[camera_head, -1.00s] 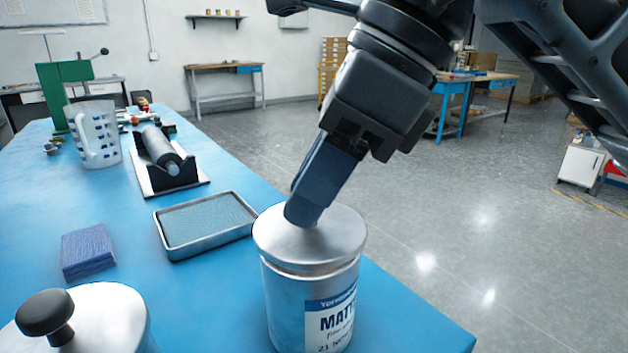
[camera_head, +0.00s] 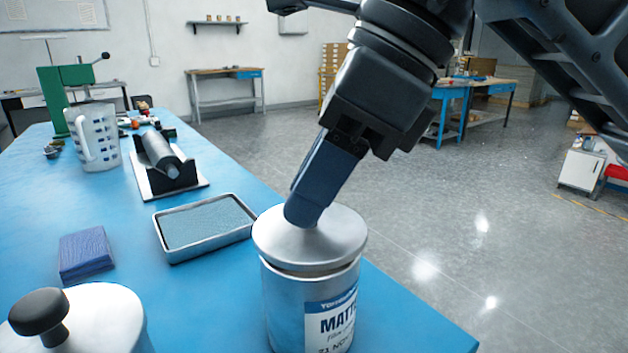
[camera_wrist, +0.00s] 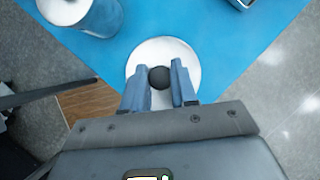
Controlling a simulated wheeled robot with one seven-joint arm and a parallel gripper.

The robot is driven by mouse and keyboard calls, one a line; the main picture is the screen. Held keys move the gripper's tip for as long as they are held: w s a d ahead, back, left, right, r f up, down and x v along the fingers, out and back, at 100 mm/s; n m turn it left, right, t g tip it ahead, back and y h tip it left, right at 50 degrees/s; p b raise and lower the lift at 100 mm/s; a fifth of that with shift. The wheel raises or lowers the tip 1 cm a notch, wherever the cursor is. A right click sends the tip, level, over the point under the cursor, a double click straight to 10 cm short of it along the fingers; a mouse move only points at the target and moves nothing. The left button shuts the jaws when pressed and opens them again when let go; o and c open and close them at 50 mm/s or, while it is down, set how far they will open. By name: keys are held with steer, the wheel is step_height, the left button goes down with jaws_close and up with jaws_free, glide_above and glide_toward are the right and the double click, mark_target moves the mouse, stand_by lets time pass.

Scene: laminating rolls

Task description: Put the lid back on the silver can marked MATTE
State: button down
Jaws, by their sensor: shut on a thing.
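The silver can marked MATTE (camera_head: 285,312) stands upright near the right edge of the blue table, its label facing right. Its round silver lid (camera_head: 262,240) is at the can's mouth, covering it from above. A thin dark line shows between lid and can, so I cannot tell if the lid is fully seated. My gripper (camera_head: 304,222) points down at a slant over the lid. In the wrist view, the gripper (camera_wrist: 160,77) is shut on the lid's black knob (camera_wrist: 160,76), with the pale lid (camera_wrist: 160,47) below the fingers. The knob is hidden in the head view.
Another silver can (camera_head: 105,315) with a black-knobbed lid stands at the front left. A metal tray (camera_head: 172,256), a folded blue cloth (camera_head: 86,252), a roller on a stand (camera_head: 165,160) and a clear jug (camera_head: 97,140) lie farther left and back. The table edge is close on the right.

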steer(key=c, duration=0.8)
jaws_free()
steer(key=shift+o, duration=0.4)
steer(key=o, duration=0.4)
steer(key=shift+r, duration=0.15)
steer(key=shift+r+p, duration=1.65)
steer(key=shift+r, duration=1.65)
jaws_close()
